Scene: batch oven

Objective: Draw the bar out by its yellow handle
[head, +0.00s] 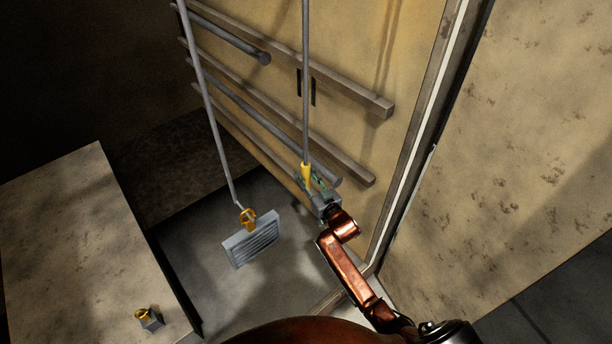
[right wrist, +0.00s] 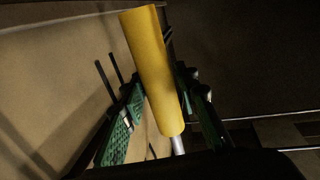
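The yellow handle (head: 306,172) is at the lower end of a long thin grey bar (head: 305,80) that comes down from the top edge of the head view. My right gripper (head: 313,183) is at this handle, with its green-padded fingers on either side. In the right wrist view the handle (right wrist: 152,70) slants between the two fingers, which lie close against its sides, and a piece of pale metal shows below it. The bar's upper end is outside the head view. My left gripper is not in view.
A second grey rod (head: 210,110) to the left ends near a yellow fitting (head: 247,218) and a grey slatted plate (head: 253,241). Wooden rails and grey tubes (head: 240,45) line the tan wall. A pale table (head: 75,230) at left carries a small yellow-topped piece (head: 148,318).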

